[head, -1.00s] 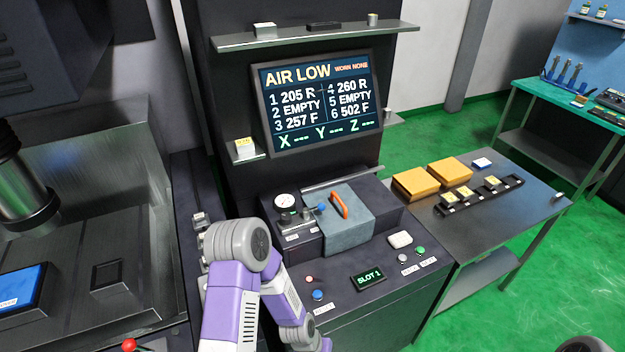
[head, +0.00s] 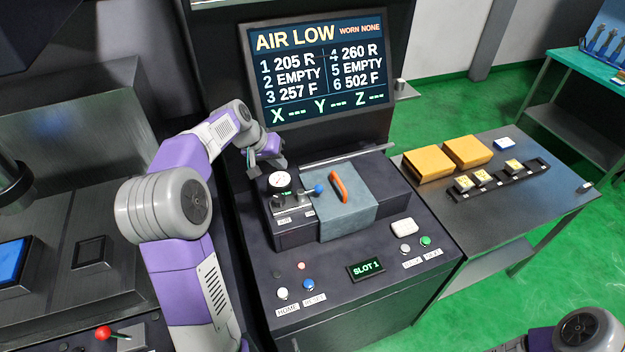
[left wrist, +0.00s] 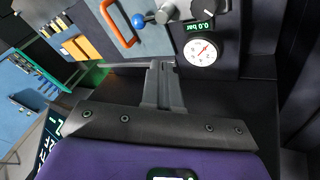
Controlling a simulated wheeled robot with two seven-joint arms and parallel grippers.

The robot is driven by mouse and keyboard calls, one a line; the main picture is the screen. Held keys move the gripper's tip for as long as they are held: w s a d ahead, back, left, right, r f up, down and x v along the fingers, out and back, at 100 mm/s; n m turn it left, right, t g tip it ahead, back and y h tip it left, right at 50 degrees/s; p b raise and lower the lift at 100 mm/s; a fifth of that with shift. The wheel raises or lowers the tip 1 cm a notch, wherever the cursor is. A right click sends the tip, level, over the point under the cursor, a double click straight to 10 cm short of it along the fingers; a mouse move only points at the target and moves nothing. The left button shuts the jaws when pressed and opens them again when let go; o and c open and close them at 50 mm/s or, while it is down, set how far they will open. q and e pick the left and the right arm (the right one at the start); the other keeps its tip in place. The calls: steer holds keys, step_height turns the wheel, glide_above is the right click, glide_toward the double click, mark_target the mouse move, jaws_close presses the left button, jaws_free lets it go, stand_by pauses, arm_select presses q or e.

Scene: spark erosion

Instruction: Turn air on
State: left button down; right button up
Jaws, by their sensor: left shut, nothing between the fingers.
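The air unit on the console has a round white gauge (head: 280,181) and a small lever with a blue knob (head: 319,188). In the left wrist view the gauge (left wrist: 201,52) stands beside a small readout (left wrist: 199,27) showing 0.0 bar, and the blue knob (left wrist: 138,21) is at the top. The monitor (head: 318,75) reads AIR LOW. My left gripper (head: 266,164) is just behind the gauge, apart from the lever. Its fingers (left wrist: 163,82) are shut and empty. My right gripper is out of view.
A grey block with an orange handle (head: 338,187) sits right of the lever. Buttons and a SLOT 1 display (head: 366,269) are on the console front. A side table (head: 520,205) holds yellow boxes. The monitor stands close behind my left gripper.

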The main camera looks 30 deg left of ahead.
arm_select(q)
glide_toward(315, 190)
steer(key=w+a+f, duration=0.1)
steer(key=f, duration=0.1)
steer(key=w+a+f, duration=0.1)
steer(key=a, duration=0.1)
steer(key=shift+w+a+f, duration=0.15)
steer(key=shift+w+f, duration=0.05)
steer(key=shift+f, duration=0.2)
steer(key=shift+w+d+f, duration=0.2)
steer(key=shift+d, duration=0.35)
steer(key=shift+w+d+f, duration=0.2)
steer(key=shift+d, duration=0.35)
steer(key=shift+w+d+f, duration=0.2)
steer(key=shift+d+f, duration=0.1)
steer(key=shift+d, duration=0.25)
